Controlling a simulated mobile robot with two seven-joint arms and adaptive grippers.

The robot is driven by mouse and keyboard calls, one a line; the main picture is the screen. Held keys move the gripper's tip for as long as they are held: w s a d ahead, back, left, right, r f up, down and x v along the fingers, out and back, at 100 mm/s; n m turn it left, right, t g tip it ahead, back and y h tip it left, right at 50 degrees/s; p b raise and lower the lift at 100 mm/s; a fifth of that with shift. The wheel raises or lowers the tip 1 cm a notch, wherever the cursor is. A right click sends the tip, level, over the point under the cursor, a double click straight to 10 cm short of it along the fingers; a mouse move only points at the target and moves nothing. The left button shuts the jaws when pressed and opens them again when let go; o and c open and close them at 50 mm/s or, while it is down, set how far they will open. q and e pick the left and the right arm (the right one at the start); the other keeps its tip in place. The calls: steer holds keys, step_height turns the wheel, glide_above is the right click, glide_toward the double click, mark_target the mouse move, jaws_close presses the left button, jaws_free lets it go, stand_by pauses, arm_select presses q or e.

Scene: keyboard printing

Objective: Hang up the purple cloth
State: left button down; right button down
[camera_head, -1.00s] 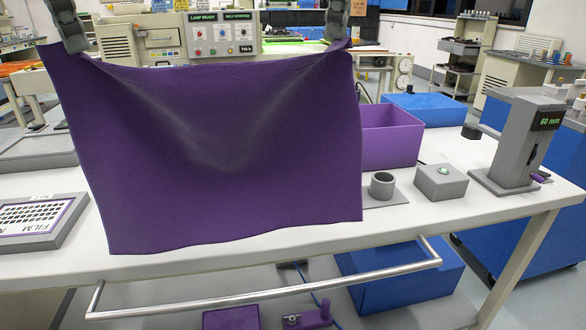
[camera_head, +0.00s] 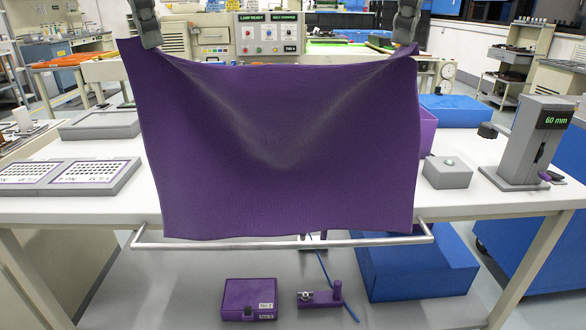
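The purple cloth (camera_head: 280,150) hangs spread out between my two grippers in the head view, sagging in the middle of its top edge. My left gripper (camera_head: 149,44) is shut on its top left corner. My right gripper (camera_head: 402,46) is shut on its top right corner. A metal rail (camera_head: 200,244) runs along the front edge of the table (camera_head: 480,205). The cloth's bottom edge is just above or in front of the rail's middle stretch; I cannot tell whether they touch. The cloth hides the middle of the table.
Left on the table lie framed film plates (camera_head: 97,175). Right are a grey box with a button (camera_head: 447,172) and a grey 60 mm gauge stand (camera_head: 525,140). A purple bin (camera_head: 428,132) is partly hidden. Below are a purple case (camera_head: 247,298) and a blue box (camera_head: 420,265).

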step_height(320, 180, down, 3)
steer(key=b, duration=0.3)
steer(key=shift+s, duration=0.1)
stand_by(0.3)
steer(key=shift+d, duration=0.1)
stand_by(0.4)
